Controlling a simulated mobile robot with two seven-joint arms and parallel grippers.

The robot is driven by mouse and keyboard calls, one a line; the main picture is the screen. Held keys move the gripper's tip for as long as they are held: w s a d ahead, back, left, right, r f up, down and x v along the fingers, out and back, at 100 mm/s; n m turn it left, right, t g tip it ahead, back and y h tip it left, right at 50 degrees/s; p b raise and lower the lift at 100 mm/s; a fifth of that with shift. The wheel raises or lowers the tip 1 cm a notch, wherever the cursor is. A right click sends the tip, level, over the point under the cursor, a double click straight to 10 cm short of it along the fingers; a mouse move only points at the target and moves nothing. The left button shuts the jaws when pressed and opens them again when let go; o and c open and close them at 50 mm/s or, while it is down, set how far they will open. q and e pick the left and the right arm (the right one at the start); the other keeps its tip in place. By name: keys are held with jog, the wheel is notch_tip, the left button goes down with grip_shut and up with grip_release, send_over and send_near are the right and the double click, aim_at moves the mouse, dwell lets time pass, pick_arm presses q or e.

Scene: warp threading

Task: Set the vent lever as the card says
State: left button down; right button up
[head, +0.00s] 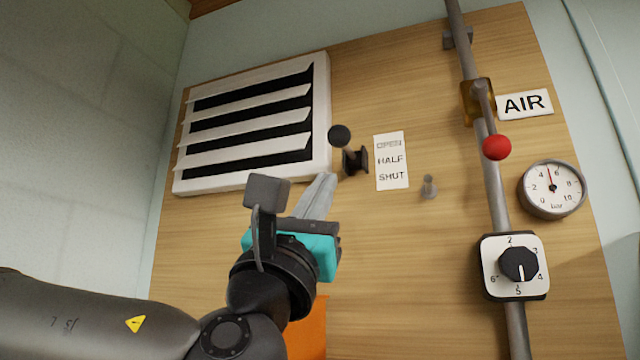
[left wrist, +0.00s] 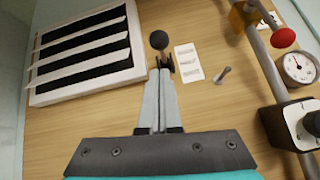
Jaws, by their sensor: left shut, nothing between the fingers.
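The vent lever (head: 340,136) has a black ball knob on a short stem, which tilts up toward the viewer from a dark pivot block. It also shows in the left wrist view (left wrist: 159,40). A white card (head: 392,160) right of it reads OPEN, HALF, SHUT; OPEN looks paler than the other two words. The white louvred vent (head: 255,125) has slats with dark gaps between them. My left gripper (head: 323,182) is shut and empty, its fingertips just below and left of the pivot block; touching or apart, I cannot tell. My right gripper is not in view.
A grey pipe (head: 493,190) with a red ball handle (head: 497,147) runs down the right, beside the AIR sign (head: 524,104), a gauge (head: 552,189) and a numbered dial (head: 518,265). Something orange (head: 308,335) shows below my gripper.

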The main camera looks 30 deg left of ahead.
aim_at(348, 149)
pick_arm(q)
jog(key=p+x, duration=0.3)
jog(key=x, duration=0.3)
jog(key=shift+w, duration=0.15)
